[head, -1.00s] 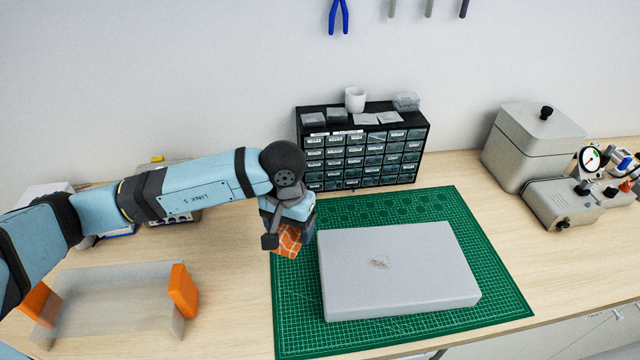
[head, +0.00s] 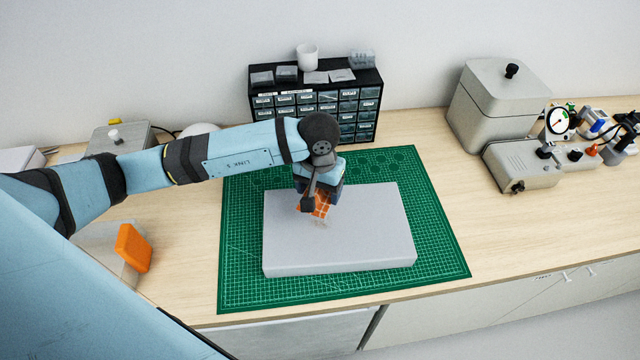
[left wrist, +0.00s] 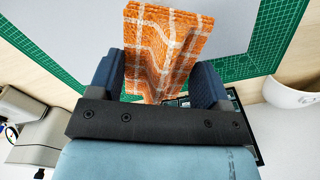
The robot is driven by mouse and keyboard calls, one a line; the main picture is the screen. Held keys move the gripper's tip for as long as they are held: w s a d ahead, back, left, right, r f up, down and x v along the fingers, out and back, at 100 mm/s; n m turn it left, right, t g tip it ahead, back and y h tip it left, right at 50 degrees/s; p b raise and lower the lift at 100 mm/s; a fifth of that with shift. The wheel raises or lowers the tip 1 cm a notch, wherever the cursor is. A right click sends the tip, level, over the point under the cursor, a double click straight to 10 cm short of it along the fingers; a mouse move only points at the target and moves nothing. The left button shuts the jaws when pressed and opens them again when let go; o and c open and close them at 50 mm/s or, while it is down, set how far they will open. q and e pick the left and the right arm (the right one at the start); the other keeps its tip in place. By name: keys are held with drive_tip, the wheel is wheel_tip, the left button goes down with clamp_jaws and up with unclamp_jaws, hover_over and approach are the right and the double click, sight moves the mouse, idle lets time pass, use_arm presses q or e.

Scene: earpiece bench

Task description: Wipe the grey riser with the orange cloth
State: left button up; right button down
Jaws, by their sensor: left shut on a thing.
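The grey riser (head: 345,245) is a flat grey block lying on a green cutting mat (head: 440,245). My left gripper (head: 312,205) is shut on the orange checked cloth (head: 321,206) above the riser's upper left part. In the left wrist view the cloth (left wrist: 165,50) is bunched between the two blue fingers. I cannot tell whether the cloth touches the riser. A small pale smudge or crumb (head: 321,224) lies on the riser just below the cloth. My right gripper is not in view.
A black drawer cabinet (head: 317,97) stands behind the mat, with a white cup (head: 308,57) on top. A grey lidded box (head: 500,95) and a device with a gauge (head: 558,122) stand to the right. An orange-ended stand (head: 133,247) is at the left.

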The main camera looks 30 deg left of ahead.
use_arm(q)
wheel_tip(320, 180, down, 3)
drive_tip(key=shift+s+a+f+b, duration=0.1)
drive_tip(key=shift+s+f+b, duration=0.1)
drive_tip(key=shift+b, duration=0.25)
drive_tip(key=shift+w+f, duration=0.1)
drive_tip(key=shift+f, duration=0.85)
drive_tip(key=shift+f+b, duration=0.25)
drive_tip(key=shift+b, duration=0.05)
drive_tip(key=shift+f+b, duration=1.05)
